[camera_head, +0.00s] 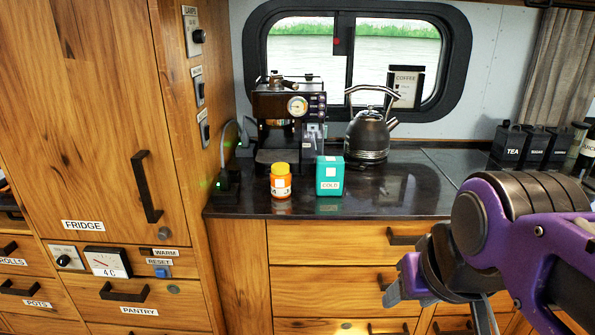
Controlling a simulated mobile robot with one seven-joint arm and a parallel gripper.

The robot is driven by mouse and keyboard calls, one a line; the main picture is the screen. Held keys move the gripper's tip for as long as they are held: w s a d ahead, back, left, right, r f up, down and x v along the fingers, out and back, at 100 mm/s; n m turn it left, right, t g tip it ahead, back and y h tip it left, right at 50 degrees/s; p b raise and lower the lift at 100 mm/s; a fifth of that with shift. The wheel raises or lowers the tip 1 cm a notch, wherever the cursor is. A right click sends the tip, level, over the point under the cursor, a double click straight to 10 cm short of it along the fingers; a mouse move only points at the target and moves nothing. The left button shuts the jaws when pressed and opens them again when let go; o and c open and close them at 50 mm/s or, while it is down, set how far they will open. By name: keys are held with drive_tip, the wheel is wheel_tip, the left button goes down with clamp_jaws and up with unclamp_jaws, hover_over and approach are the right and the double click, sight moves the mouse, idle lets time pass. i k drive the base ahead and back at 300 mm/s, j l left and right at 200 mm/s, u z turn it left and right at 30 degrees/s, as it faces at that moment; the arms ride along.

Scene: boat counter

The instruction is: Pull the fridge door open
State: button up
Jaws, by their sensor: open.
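The fridge door (85,110) is a tall wooden panel at the left, marked with a white FRIDGE label (83,226). It looks shut, flush with the cabinet front. Its black bar handle (147,187) is near the door's right edge, slightly tilted in the picture. My gripper (440,303) is at the lower right, in front of the drawers below the counter. It is open and seems empty, well to the right of the handle and not touching it. The arm hides part of the drawers and counter.
The dark counter (405,190) holds a coffee machine (288,115), a kettle (368,137), an orange jar (281,180) and a teal box (329,175). Switches line the cabinet side. Drawer handles (407,240) stick out below. The space before the fridge looks clear.

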sight(86, 147)
drive_tip(key=u, duration=1.6)
